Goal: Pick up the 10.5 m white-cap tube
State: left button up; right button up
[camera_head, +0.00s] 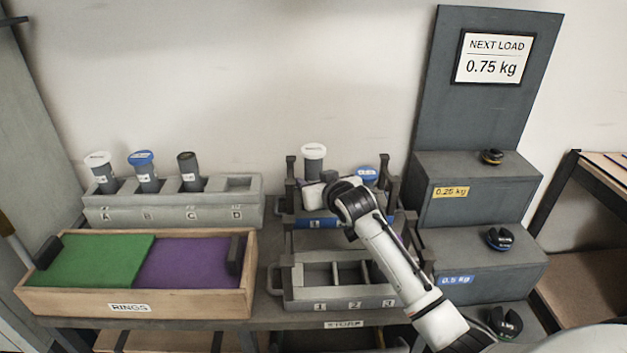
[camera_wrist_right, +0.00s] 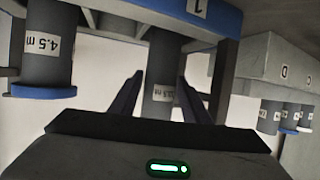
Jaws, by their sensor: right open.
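A white-cap tube (camera_head: 313,155) stands upright at the left of the blue-fronted middle rack (camera_head: 312,222). A blue-cap tube (camera_head: 366,175) stands to its right; in the right wrist view this tube is labelled 4.5 m (camera_wrist_right: 45,45). My right gripper (camera_head: 322,186) is at the rack, in front of the white-cap tube. In the right wrist view the gripper (camera_wrist_right: 160,78) is open, with a grey tube (camera_wrist_right: 160,70) showing between its fingers. Its small label seems to read 10.5 m; its cap is hidden there. My left gripper is out of view.
A grey rack (camera_head: 175,210) at left holds white-, blue- and black-cap tubes at A, B and C; D is empty. A lower rack (camera_head: 340,295) numbered 1 to 3 looks empty. A RINGS box (camera_head: 190,300) and stepped weights stand (camera_head: 475,235) flank the middle.

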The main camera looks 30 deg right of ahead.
jog(key=c, duration=0.9)
jog(key=shift+r, duration=0.15)
grip_shut()
